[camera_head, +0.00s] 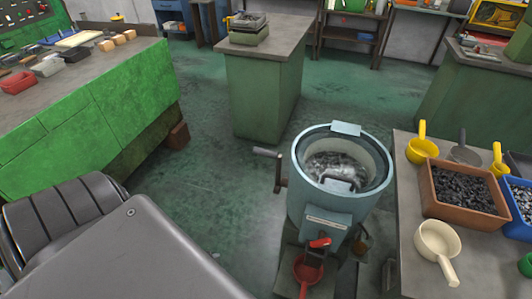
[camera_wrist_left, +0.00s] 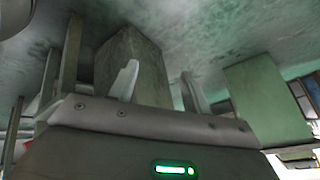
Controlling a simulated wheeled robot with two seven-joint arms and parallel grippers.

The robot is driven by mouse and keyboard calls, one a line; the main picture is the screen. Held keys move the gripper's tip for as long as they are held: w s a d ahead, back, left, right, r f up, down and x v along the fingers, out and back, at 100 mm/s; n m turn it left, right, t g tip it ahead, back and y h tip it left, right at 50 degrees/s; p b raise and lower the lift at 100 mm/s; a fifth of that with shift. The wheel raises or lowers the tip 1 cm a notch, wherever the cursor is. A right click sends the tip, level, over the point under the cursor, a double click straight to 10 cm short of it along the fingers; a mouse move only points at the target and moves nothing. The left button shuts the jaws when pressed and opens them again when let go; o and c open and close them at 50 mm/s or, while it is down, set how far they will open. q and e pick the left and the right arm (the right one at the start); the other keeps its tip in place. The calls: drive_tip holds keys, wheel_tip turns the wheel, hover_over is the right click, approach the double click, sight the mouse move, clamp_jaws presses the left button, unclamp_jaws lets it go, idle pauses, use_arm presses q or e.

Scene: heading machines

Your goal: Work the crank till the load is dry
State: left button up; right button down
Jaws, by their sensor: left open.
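The light blue drum machine (camera_head: 332,205) stands right of centre in the head view, with its top open. A shiny grey metal load (camera_head: 328,163) lies inside; I cannot tell whether it is wet. My right gripper is not in view.
A red scoop (camera_head: 307,270) sits below the drum's red-handled lever (camera_head: 319,243). The right table (camera_head: 410,212) bears a brown bin (camera_head: 429,203) of dark pieces and several scoops. A green bench (camera_head: 90,121) stands left, a green cabinet (camera_head: 262,95) behind. Floor left of the drum is clear.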

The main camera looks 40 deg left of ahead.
use_arm(q)
drive_tip(key=w+a+r+m+t+b, duration=0.25)
drive_tip(key=w+a+r, duration=0.3)
drive_tip(key=w, duration=0.45)
drive_tip(key=m+t+h+b, duration=0.4)
drive_tip(key=m+t+h, duration=0.3)
drive_tip(key=m, duration=0.7)
approach(260, 154)
drive_tip(key=w, duration=0.2)
drive_tip(key=shift+g+h, duration=0.3)
drive_tip(key=shift+g, duration=0.15)
drive_tip(key=p+x, duration=0.1)
drive_tip(key=x, duration=0.9)
drive_tip(key=shift+d+r, duration=0.1)
drive_tip(key=shift+d, duration=0.1)
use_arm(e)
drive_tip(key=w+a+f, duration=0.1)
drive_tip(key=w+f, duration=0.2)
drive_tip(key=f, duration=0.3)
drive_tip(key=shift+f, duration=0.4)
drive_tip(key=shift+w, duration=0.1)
